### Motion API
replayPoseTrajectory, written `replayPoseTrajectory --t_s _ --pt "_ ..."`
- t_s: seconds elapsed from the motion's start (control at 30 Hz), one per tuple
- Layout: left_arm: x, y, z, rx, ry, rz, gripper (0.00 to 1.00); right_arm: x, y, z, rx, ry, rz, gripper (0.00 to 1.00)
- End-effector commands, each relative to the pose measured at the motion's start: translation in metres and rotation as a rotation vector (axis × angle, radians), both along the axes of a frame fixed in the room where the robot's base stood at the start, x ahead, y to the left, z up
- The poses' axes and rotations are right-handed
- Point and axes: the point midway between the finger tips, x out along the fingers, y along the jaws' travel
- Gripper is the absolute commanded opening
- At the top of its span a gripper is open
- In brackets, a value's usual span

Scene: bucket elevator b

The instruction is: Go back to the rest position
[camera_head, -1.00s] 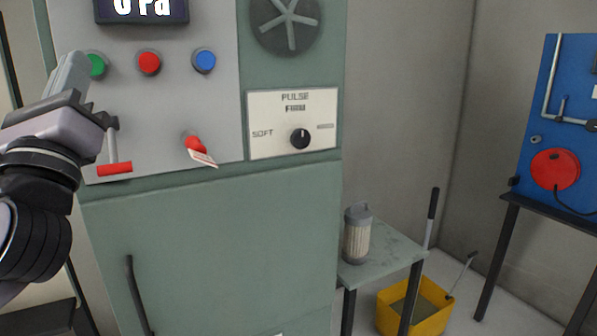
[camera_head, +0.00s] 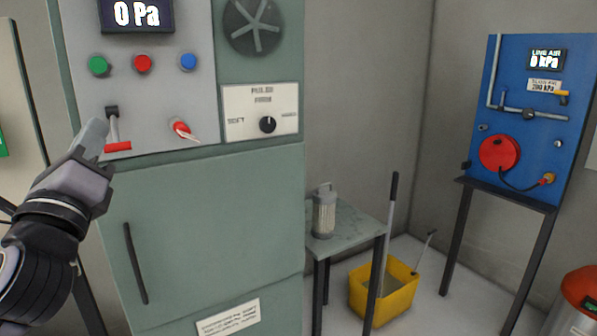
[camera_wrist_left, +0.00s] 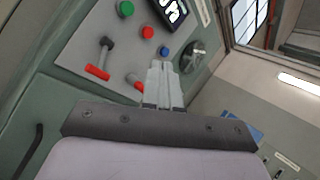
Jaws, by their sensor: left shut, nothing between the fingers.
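My left gripper (camera_head: 97,130) is at the left of the head view, in front of the green-grey cabinet (camera_head: 215,190). Its fingers are shut with nothing between them; they also show together in the left wrist view (camera_wrist_left: 163,84). In the head view the fingertips lie just left of the lever with the red grip (camera_head: 117,147). I cannot tell the gap in depth. The panel carries green (camera_head: 98,66), red (camera_head: 143,63) and blue (camera_head: 188,62) buttons, a red switch with a tag (camera_head: 182,129) and a display reading 0 Pa (camera_head: 137,14). My right gripper is not in view.
A small table (camera_head: 345,225) with a filter canister (camera_head: 324,212) stands right of the cabinet. A yellow bucket (camera_head: 384,298) is on the floor beside it. A blue panel (camera_head: 540,120) on a dark stand is at the right. A red-topped object (camera_head: 582,290) sits at the lower right.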

Motion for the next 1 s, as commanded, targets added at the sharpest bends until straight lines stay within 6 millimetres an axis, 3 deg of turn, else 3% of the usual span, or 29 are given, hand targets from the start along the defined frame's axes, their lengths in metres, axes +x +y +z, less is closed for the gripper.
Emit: replayPoseTrajectory --t_s 0.03,0.2,0.33,0.47,0.67,0.8,1.0 --pt "0.009 -0.004 -0.026 -0.067 0.057 -0.052 0.00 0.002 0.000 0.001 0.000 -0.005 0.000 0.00" --pt "0.028 -0.019 -0.116 -0.362 0.245 -0.226 0.00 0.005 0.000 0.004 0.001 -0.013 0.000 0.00" --pt "0.029 -0.031 -0.189 -0.634 0.387 -0.324 0.00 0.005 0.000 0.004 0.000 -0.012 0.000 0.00" --pt "0.017 -0.042 -0.262 -0.930 0.514 -0.381 0.00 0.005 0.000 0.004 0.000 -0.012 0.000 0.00" --pt "-0.023 -0.055 -0.368 -1.424 0.655 -0.379 0.00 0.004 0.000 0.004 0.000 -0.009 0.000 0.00" --pt "-0.066 -0.062 -0.435 -1.787 0.698 -0.310 0.00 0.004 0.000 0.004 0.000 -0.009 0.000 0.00" --pt "-0.139 -0.067 -0.511 -2.263 0.655 -0.130 0.00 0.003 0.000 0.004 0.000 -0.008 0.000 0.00"
